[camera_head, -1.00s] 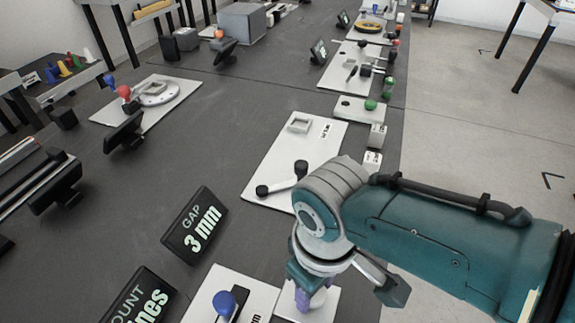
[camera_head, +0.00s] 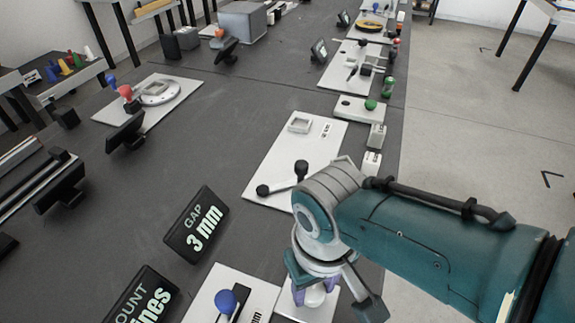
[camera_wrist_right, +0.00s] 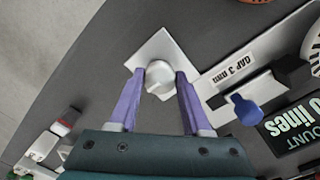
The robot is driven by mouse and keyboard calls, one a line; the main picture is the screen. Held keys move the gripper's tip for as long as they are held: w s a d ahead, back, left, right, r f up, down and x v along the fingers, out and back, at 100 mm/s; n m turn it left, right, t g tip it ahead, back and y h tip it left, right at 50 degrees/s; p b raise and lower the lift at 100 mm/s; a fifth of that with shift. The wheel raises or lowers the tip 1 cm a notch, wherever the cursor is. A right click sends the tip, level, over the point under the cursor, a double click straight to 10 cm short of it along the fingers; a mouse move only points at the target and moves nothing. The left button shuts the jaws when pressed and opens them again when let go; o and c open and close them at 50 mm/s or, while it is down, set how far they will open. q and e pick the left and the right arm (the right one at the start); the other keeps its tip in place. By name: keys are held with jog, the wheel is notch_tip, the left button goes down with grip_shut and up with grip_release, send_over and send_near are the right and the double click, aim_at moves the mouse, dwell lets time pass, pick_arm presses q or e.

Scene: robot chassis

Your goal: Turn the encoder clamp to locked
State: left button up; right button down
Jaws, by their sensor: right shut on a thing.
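A white round knob (camera_wrist_right: 160,80) stands on a small white square plate (camera_wrist_right: 150,55) in the right wrist view; it looks like the encoder clamp, though no label on it can be read. My right gripper (camera_wrist_right: 160,86) has its two purple fingers on either side of the knob and is shut on it. In the head view my right gripper (camera_head: 315,297) reaches down over the same plate (camera_head: 290,306) at the bottom, and the wrist hides part of it. My left gripper is not in view.
A white panel with a blue knob (camera_head: 226,302) stands close to the left of the plate. A "GAP 3 mm" display (camera_head: 196,225) stands beyond it. A white panel with a black-ended lever (camera_head: 283,180) lies further back. The dark bench between has free room.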

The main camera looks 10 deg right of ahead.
aim_at(314, 291)
jog(key=shift+c, duration=1.8)
grip_release()
jog(key=shift+r, duration=0.1)
notch_tip(314, 291, up, 10)
jog(key=p, duration=0.6)
